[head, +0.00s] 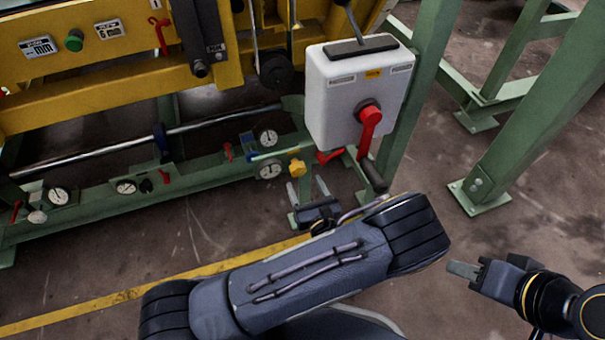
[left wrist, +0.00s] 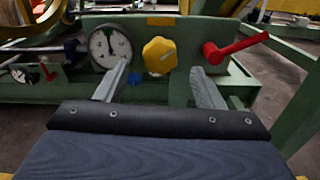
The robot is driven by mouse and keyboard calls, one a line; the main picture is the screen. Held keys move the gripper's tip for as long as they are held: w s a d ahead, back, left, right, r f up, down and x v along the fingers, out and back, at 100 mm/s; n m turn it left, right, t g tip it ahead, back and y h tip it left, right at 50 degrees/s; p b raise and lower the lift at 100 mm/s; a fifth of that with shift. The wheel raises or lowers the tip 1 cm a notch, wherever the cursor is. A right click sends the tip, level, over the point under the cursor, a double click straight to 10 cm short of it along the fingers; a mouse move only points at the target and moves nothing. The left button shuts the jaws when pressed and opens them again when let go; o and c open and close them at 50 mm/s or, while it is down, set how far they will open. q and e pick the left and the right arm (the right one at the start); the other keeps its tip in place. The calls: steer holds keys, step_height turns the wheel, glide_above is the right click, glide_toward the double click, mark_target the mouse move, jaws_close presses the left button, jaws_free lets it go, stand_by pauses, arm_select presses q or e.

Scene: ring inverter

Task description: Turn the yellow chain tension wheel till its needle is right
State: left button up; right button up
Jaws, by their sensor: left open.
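The yellow chain tension wheel (head: 297,168) is a small lobed knob on the green lower beam. In the left wrist view the wheel (left wrist: 159,56) faces me, between and beyond my fingertips. Just left of it is a round white gauge (left wrist: 110,46) with a dark needle pointing roughly up; its scale is too small to read. My left gripper (head: 307,188) is open and empty, a little short of the wheel and apart from it; its two fingers also show in the left wrist view (left wrist: 157,78). My right gripper (head: 464,268) is at the lower right, far from the wheel; its jaw opening is unclear.
A red lever (left wrist: 236,48) sits right of the wheel. A white box (head: 345,88) with a red rotary handle (head: 369,125) hangs above right. More gauges (head: 126,187) line the beam leftward. A green post (head: 420,80) stands right. Floor between the beam and yellow line is clear.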

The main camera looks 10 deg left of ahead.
mark_target(300, 173)
arm_select(q)
steer(key=shift+b+x, duration=0.55)
steer(key=shift+x, duration=1.7)
steer(key=shift+c, duration=0.4)
steer(key=c, duration=0.9)
steer(key=shift+r+m+p, duration=0.25)
steer(key=shift+m+p, duration=0.25)
steer(key=shift+p, duration=0.35)
steer(key=shift+f+m+p, duration=0.2)
steer(key=shift+m+p, duration=0.25)
steer(key=shift+m, duration=0.15)
steer(key=o, duration=1)
